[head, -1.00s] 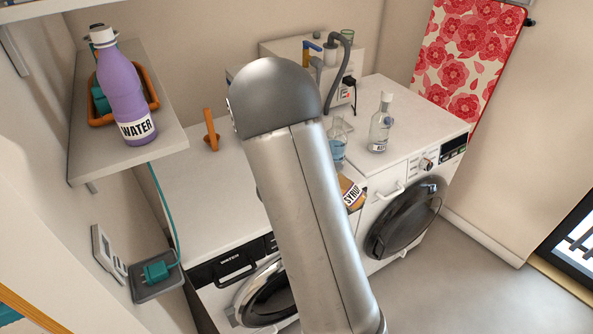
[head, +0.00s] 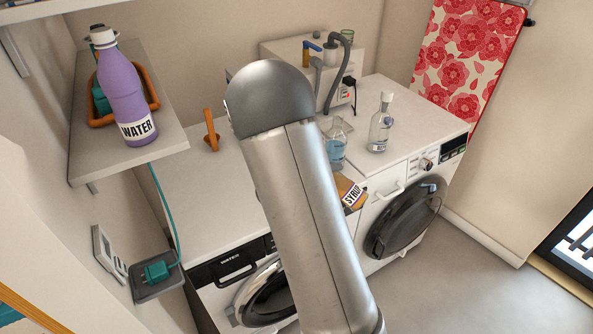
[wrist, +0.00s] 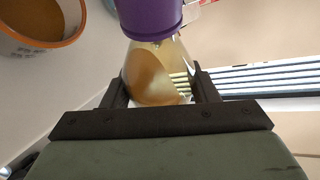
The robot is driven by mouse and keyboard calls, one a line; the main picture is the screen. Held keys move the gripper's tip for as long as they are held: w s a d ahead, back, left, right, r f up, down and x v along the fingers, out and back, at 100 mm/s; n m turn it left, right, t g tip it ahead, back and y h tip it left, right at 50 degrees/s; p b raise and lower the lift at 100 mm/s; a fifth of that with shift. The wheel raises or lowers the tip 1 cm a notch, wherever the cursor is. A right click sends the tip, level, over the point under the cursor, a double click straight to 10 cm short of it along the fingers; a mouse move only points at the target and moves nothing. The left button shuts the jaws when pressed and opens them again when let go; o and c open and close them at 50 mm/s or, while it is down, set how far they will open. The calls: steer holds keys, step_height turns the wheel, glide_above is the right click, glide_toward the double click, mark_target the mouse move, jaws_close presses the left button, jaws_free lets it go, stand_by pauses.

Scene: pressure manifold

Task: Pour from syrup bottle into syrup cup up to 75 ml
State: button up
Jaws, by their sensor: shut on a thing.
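In the wrist view my gripper (wrist: 160,86) is shut on a clear flask-shaped bottle (wrist: 152,72) with amber liquid in it, which looks like the syrup bottle. Its upper part is purple (wrist: 150,16). The liquid lies unevenly against the glass, so the bottle seems tilted. A pale cup with an orange rim (wrist: 62,42) and a brown inside is at the upper left, apart from the bottle; I cannot tell its fill level. In the head view my arm hides my gripper. An orange-brown thing labelled SYRUP (head: 352,195) shows partly beside my arm; I cannot tell whether it is bottle or cup.
A beaker with blue liquid (head: 336,152) and a clear white-capped bottle (head: 380,128) stand on the white machine tops. A purple WATER bottle (head: 125,90) stands on the left shelf (head: 88,160). A grey box with a hose (head: 333,80) is behind.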

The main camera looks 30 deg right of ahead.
steer(key=shift+f+n, duration=0.2)
steer(key=shift+n, duration=0.2)
stand_by(1.3)
steer(key=shift+w+a+r+n+g+h+p, duration=0.15)
steer(key=shift+r+n+g+h+p, duration=0.2)
steer(key=shift+p, duration=0.95)
steer(key=shift+w+r+n+g+h+p, duration=0.15)
steer(key=shift+r+n+h+p, duration=0.3)
steer(key=shift+p, duration=0.8)
stand_by(0.4)
